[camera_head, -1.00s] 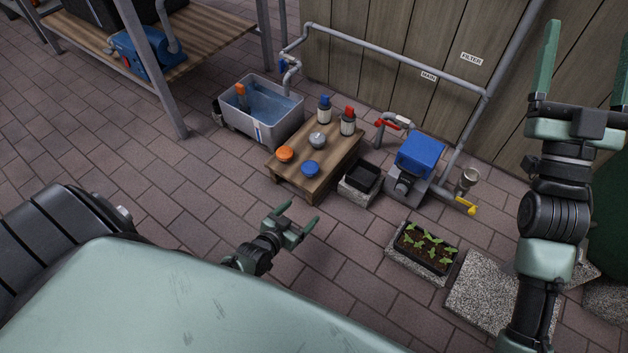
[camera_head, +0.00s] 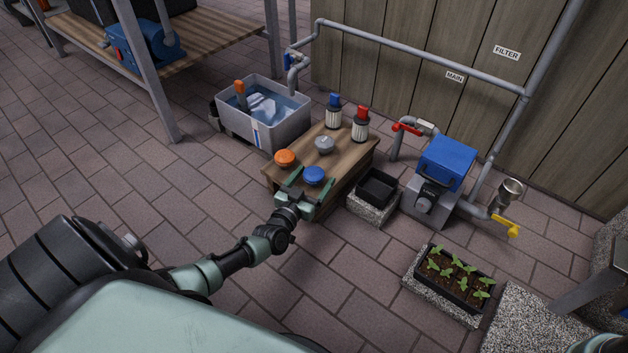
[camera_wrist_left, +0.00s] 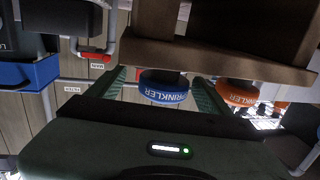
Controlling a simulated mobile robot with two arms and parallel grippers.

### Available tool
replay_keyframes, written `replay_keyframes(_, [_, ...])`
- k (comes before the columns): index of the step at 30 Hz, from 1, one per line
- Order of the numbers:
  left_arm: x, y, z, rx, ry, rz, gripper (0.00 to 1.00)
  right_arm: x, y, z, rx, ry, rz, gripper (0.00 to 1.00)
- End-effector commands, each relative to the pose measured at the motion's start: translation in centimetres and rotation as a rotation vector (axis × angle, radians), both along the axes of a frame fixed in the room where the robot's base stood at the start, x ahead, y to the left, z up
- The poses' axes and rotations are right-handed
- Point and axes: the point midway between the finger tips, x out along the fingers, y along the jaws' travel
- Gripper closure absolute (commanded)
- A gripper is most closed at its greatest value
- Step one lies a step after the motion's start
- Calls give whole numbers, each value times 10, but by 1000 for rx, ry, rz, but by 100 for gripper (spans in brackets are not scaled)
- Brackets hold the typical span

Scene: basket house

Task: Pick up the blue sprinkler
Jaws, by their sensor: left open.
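The blue sprinkler (camera_head: 314,175) is a low round disc near the front edge of the small wooden table (camera_head: 347,160). In the left wrist view the blue sprinkler (camera_wrist_left: 165,90) shows its SPRINKLER lettering upside down, between the two green fingers. My left gripper (camera_head: 311,183) is open at the table's near edge, with one finger on each side of the blue sprinkler. I cannot tell whether the fingers touch it. An orange sprinkler (camera_head: 285,158) sits to its left; it also shows in the wrist view (camera_wrist_left: 237,93). My right gripper is out of view.
A grey knob-like piece (camera_head: 324,145) and two bottles, blue-capped (camera_head: 334,112) and red-capped (camera_head: 360,125), stand farther back on the table. A water tub (camera_head: 282,134) is behind left. A black tray (camera_head: 377,187), blue pump (camera_head: 446,162) and seedling box (camera_head: 455,278) lie to the right.

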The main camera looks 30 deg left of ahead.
Motion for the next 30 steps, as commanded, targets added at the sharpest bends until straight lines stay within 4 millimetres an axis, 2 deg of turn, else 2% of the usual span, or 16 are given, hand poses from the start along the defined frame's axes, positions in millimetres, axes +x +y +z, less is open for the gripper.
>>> replay_keyframes(1, [7,3,-5,0,-3,0,20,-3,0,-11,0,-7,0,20])
replay_keyframes(3, [17,7,-6,0,-3,1,20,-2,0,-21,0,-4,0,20])
replay_keyframes(6, [30,9,-5,-1,-3,1,20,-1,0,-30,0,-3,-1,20])
replay_keyframes(10, [40,10,-3,1,-1,0,20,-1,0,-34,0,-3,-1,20])
replay_keyframes(17, [41,10,-2,0,1,0,20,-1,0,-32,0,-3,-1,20])
replay_keyframes(24, [40,10,-2,0,1,0,85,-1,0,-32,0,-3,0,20])
replay_keyframes(30, [40,10,-2,0,0,0,85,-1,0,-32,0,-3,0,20])
